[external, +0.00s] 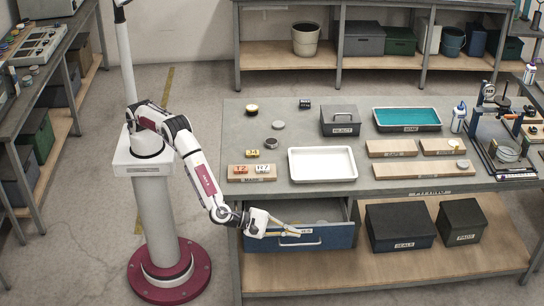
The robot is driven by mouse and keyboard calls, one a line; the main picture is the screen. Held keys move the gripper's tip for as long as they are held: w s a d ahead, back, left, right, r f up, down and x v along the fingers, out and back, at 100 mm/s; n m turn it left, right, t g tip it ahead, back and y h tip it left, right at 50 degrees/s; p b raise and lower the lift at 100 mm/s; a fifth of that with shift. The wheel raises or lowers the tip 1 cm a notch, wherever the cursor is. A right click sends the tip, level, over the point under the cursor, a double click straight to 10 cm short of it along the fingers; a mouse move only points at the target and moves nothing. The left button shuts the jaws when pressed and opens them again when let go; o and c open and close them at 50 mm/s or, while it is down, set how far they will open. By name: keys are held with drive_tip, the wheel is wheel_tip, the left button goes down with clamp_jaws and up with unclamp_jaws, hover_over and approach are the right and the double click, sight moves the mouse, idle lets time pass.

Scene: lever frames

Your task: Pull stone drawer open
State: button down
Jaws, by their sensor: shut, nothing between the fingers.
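The drawer (335,237) has a blue front and sits under the left part of the workbench. It stands partly open, and some of its inside shows behind the front. A light handle (300,244) runs across the front, below a white label that my gripper partly covers. My gripper (296,231) is at the drawer's upper front edge, just above the handle. Its yellowish fingers are shut and point right. I cannot tell whether they touch the drawer. The drawer's contents are mostly hidden.
Dark boxes (400,228) stand on the lower shelf right of the drawer. The floor in front of the drawer is clear.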

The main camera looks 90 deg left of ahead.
drive_tip(key=s+a+f+m+g+h, duration=0.15)
drive_tip(key=s+a+m+g, duration=0.25)
drive_tip(key=s+a+g, duration=0.45)
drive_tip(key=s+a+f+m+g+h, duration=0.15)
drive_tip(key=s+a+m+g, duration=0.35)
drive_tip(key=a, duration=0.7)
drive_tip(key=shift+n+g, duration=0.35)
drive_tip(key=shift+n, duration=0.55)
drive_tip(key=f, duration=0.2)
drive_tip(key=w+f, duration=0.1)
drive_tip(key=f, duration=0.1)
drive_tip(key=shift+w+d+f, duration=0.15)
drive_tip(key=shift+d, duration=0.05)
drive_tip(key=shift+d+f, duration=0.1)
drive_tip(key=shift+x, duration=4.9)
drive_tip(key=shift+d, duration=0.1)
